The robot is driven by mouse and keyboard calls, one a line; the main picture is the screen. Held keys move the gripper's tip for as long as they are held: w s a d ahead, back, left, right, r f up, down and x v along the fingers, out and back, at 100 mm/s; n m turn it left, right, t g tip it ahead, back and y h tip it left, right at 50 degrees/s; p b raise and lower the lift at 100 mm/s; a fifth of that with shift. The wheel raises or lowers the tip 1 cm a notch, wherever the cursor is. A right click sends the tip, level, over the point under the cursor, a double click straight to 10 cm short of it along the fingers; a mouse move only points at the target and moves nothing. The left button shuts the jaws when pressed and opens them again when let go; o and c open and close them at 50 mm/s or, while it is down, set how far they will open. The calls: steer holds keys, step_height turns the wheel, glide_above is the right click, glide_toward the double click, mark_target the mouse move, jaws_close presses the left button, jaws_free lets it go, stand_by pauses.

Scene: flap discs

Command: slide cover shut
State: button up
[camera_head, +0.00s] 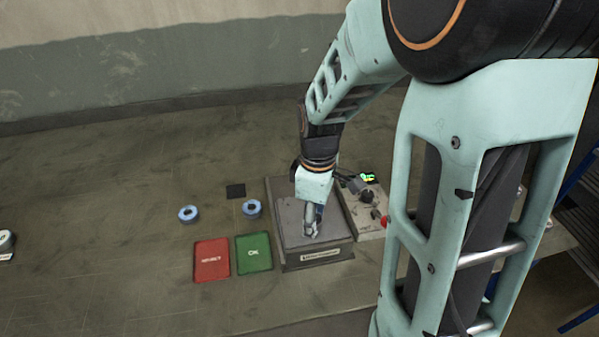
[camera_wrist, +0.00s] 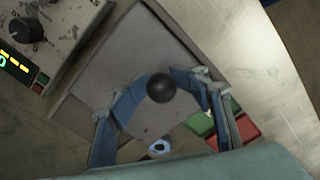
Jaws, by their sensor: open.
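The grey box (camera_head: 318,260) stands on the bench with a label on its front face. Its flat grey cover (camera_head: 289,207) lies on top; the wrist view shows the cover (camera_wrist: 150,45) as a broad plain plate. A round black knob (camera_wrist: 161,88) sits between my fingers in the wrist view. My gripper (camera_head: 312,231) points down over the box; in the wrist view my gripper (camera_wrist: 172,84) is open, its fingers either side of the knob. I cannot tell whether they touch it. My gripper hides the knob in the head view, and I cannot tell how far the cover is open.
A control box (camera_head: 365,212) with a lit display and red button stands right of the grey box. A red pad (camera_head: 212,260) and green pad (camera_head: 254,254) lie left. Blue-rimmed discs (camera_head: 188,213) (camera_head: 252,208) and a black square (camera_head: 236,191) lie behind them. The far-left bench is mostly clear.

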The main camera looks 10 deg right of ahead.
step_height(320, 180, up, 8)
steer(key=p, duration=0.6)
steer(key=shift+f, duration=0.15)
